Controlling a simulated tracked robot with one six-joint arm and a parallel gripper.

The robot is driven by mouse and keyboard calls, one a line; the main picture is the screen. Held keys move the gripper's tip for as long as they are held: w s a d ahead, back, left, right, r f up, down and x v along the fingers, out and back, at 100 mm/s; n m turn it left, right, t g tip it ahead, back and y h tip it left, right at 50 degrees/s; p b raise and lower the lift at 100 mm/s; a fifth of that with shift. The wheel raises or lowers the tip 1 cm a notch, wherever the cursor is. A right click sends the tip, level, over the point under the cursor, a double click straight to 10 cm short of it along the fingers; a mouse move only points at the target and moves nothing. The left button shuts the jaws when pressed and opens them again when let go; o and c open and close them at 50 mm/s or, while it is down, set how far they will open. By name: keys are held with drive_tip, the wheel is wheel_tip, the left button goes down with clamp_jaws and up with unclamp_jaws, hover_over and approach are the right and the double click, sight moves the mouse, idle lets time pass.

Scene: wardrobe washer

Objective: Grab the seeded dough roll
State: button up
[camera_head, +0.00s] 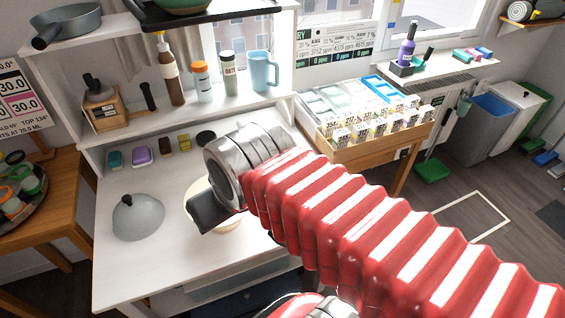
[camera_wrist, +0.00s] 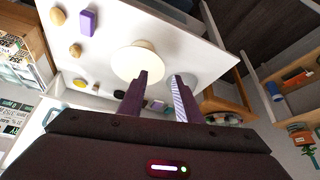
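Two small tan, rounded pieces that look like dough rolls lie on the white worktop in the wrist view, one near the top left (camera_wrist: 57,16) and one lower (camera_wrist: 75,50). Seeds cannot be made out on either, so I cannot tell which is the seeded one. Neither roll shows in the head view, where my arm covers part of the worktop. My gripper (camera_wrist: 160,75) is open, with nothing visible between its fingers. It is over the worktop, by a round cream plate or board (camera_wrist: 138,62), apart from both rolls. In the head view the gripper (camera_head: 207,213) partly hides that disc.
A purple block (camera_wrist: 88,22) lies beside the rolls. A grey domed lid (camera_head: 138,218) sits on the worktop's left. Small coloured blocks line its back edge, under a shelf with bottles and a blue mug (camera_head: 264,72). A wooden crate of packets (camera_head: 370,140) stands right.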

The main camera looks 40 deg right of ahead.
drive_tip(key=shift+o, duration=0.5)
drive_tip(key=shift+o, duration=0.6)
drive_tip(key=shift+w+d, duration=0.1)
drive_tip(key=shift+d, duration=0.05)
drive_tip(key=shift+o, duration=0.3)
drive_tip(key=w+d+f+m+t+h, duration=0.1)
drive_tip(key=w+d+f+m+h, duration=0.1)
drive_tip(key=w+d, duration=0.8)
drive_tip(key=d+f+h, duration=0.1)
drive_tip(key=d, duration=0.2)
drive_tip(key=shift+w+d+f, duration=0.15)
drive_tip(key=shift+f, duration=0.05)
drive_tip(key=w+d+f+t+h, duration=0.1)
drive_tip(key=w+d+f+t, duration=0.15)
drive_tip(key=d+f, duration=0.6)
drive_tip(key=w+d+f+t, duration=0.1)
drive_tip(key=w+d+f, duration=0.2)
drive_tip(key=d+f, duration=0.55)
drive_tip(key=s+d+f+m+t, duration=0.1)
drive_tip(key=s+d+f, duration=0.1)
drive_tip(key=s+d+f+m+t+y, duration=0.1)
drive_tip(key=s+d+f+t, duration=0.1)
drive_tip(key=s+d+f, duration=0.1)
drive_tip(key=shift+d+f+y, duration=0.1)
drive_tip(key=shift+f+y, duration=0.1)
drive_tip(key=shift+y, duration=0.1)
drive_tip(key=shift+s+f, duration=0.15)
